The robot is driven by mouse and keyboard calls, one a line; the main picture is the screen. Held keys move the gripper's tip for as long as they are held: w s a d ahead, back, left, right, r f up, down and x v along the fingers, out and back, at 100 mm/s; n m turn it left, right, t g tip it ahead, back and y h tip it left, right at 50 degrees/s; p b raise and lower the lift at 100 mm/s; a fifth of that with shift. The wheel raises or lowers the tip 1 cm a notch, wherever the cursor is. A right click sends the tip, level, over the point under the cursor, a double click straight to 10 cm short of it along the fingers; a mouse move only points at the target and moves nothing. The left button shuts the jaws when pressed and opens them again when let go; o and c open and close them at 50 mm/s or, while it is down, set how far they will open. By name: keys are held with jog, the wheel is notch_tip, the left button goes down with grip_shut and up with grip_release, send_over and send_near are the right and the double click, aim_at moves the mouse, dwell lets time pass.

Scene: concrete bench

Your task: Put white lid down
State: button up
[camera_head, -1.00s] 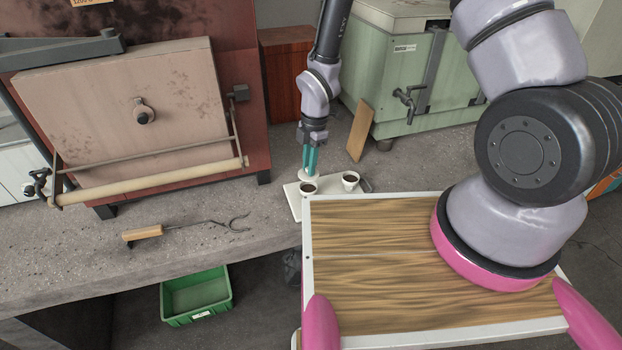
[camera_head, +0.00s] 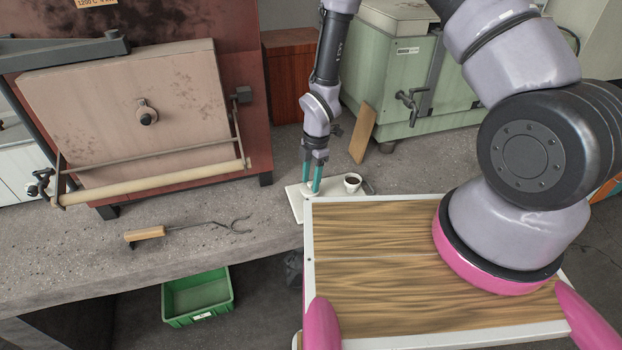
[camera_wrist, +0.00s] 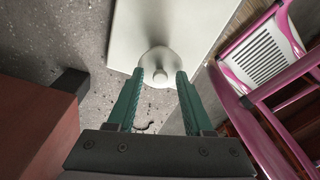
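The white lid (camera_wrist: 160,62), round with a small knob, sits under my gripper over the white board; it also shows in the head view (camera_head: 311,188). My gripper (camera_wrist: 160,76) points down with its teal fingers apart, one on each side of the knob, with gaps showing. In the head view my gripper (camera_head: 313,187) is over the left cup's place. That cup's dark opening does not show now; the lid appears to cover it. A second white cup (camera_head: 353,184) with dark contents stands uncovered to the right.
The white board (camera_head: 295,204) lies on the concrete bench (camera_head: 225,250). A wooden-handled fork tool (camera_head: 145,234) lies left, before the kiln (camera_head: 125,100). A wooden piece (camera_head: 362,135) leans on the green cabinet (camera_head: 410,80).

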notch_tip(320, 180, up, 12)
jog(key=d, duration=0.1)
jog(key=shift+w+r, duration=0.2)
jog(key=shift+w, duration=0.2)
jog(key=w+d+r+m+t, duration=0.1)
jog(key=d+r+m, duration=0.3)
jog(key=r, duration=0.4)
jog(key=d+r+m+t, duration=0.1)
jog(key=d+r+m, duration=0.3)
jog(key=r, duration=0.4)
jog(key=w+d+r+m+t, duration=0.1)
jog(key=d+r+m+t, duration=0.1)
jog(key=d+r+m, duration=0.35)
jog(key=s+d+r+m+t, duration=0.2)
jog(key=s+d+r+m, duration=0.2)
jog(key=s+r+m, duration=0.3)
jog(key=s+d+r+m+t, duration=0.2)
jog(key=s+d+r+m, duration=0.2)
jog(key=s+r+m, duration=0.4)
notch_tip(320, 180, up, 4)
jog(key=shift+f+y, duration=0.15)
jog(key=shift+y, duration=0.25)
